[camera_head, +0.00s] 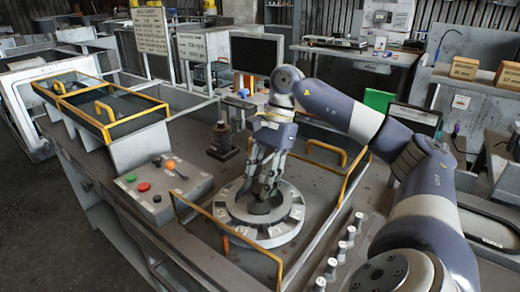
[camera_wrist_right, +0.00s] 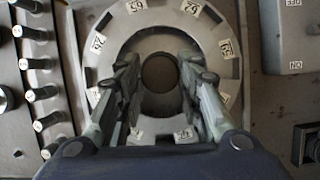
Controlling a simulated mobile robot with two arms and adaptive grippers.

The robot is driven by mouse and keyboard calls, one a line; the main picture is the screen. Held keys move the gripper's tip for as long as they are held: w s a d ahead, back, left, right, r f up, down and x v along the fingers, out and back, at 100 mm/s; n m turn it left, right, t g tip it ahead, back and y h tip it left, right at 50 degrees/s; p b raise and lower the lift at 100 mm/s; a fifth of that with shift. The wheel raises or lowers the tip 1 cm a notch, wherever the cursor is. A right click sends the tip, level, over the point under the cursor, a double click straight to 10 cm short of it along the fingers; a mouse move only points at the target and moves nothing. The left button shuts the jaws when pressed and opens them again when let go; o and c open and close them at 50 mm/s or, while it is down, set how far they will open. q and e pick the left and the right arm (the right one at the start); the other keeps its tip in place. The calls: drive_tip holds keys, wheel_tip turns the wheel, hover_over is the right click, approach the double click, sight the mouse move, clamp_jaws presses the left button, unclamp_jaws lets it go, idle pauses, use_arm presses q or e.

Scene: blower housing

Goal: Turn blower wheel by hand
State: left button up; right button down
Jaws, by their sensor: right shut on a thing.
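The blower wheel (camera_head: 278,232) is a round grey ring with small numbered labels around its rim. It lies flat on the grey bench inside a yellow-railed frame. It also shows in the right wrist view (camera_wrist_right: 108,70), around a dark round centre (camera_wrist_right: 160,76). My right gripper (camera_head: 262,192) points down over the wheel's middle. In the right wrist view its two fingers (camera_wrist_right: 159,66) stand apart, one on each side of the centre, shut on the wheel's inner part. The exact contact is partly hidden by the fingers. My left gripper is not in view.
A control box (camera_head: 161,190) with green, red and orange controls stands left of the wheel. Several upright silver-topped pegs (camera_head: 340,249) line the right side. Yellow rails (camera_head: 225,229) edge the wheel area. A dark fixture (camera_head: 222,143) stands behind it.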

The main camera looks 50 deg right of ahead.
drive_tip(key=c, duration=1.1)
unclamp_jaws()
drive_tip(key=shift+r, duration=0.1)
drive_tip(key=v, duration=0.7)
drive_tip(key=shift+r, duration=0.2)
drive_tip(key=shift+d, duration=0.2)
